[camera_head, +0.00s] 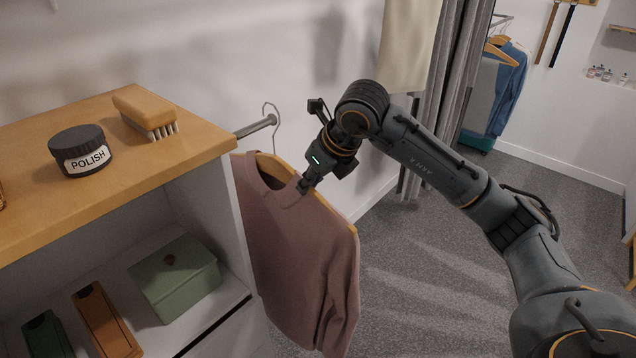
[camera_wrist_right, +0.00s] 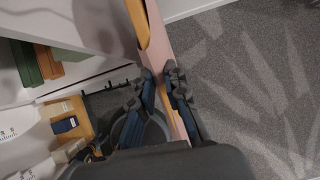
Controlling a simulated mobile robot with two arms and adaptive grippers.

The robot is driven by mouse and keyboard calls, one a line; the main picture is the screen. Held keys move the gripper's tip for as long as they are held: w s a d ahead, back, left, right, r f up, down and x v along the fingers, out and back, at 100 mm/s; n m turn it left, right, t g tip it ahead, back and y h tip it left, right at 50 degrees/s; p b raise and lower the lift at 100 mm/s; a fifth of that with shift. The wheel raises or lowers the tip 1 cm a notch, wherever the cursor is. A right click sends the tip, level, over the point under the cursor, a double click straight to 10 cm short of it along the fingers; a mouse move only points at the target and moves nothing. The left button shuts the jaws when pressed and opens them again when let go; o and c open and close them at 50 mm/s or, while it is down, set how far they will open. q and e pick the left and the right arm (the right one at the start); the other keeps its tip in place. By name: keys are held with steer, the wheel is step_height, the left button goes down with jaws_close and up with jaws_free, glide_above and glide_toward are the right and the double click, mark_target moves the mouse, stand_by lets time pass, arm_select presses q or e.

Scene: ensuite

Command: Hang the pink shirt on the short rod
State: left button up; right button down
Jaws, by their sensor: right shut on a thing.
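The pink shirt (camera_head: 298,250) hangs on a wooden hanger (camera_head: 277,167) beside the shelf unit. My right gripper (camera_head: 306,186) is shut on the hanger's right shoulder near the collar. In the right wrist view, the gripper's fingers (camera_wrist_right: 168,85) close on the hanger and the pink cloth (camera_wrist_right: 156,45). The short metal rod (camera_head: 252,128) sticks out to the right from the shelf unit's side. The hanger's metal hook (camera_head: 278,112) is at the rod's tip; I cannot tell whether it rests on the rod. My left gripper is not in view.
The shelf unit (camera_head: 205,139) holds a polish tin (camera_head: 80,152) and a brush (camera_head: 146,110) on top. A green box (camera_head: 174,278) sits on a lower shelf. A grey curtain (camera_head: 446,85) and blue clothes (camera_head: 508,88) are farther back. Carpet is clear right of the shirt.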

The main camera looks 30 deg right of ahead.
mark_target(295, 190)
steer(key=shift+w+a+f+b, duration=0.2)
steer(key=shift+w+f, duration=0.1)
steer(key=shift+w, duration=0.3)
steer(key=shift+w+a+f+b, duration=0.15)
steer(key=shift+w+a+f, duration=0.1)
steer(key=shift+w, duration=0.35)
steer(key=shift+w+a+f+b, duration=0.2)
steer(key=shift+w+f, duration=0.1)
steer(key=shift+w, duration=0.3)
steer(key=shift+w+a+f+b, duration=0.1)
steer(key=shift+w+f+b, duration=0.1)
steer(key=shift+f+b, duration=0.4)
steer(key=shift+w+f+b, duration=0.15)
steer(key=shift+f+b, duration=0.25)
steer(key=shift+f, duration=0.3)
steer(key=c, duration=1.3)
jaws_free()
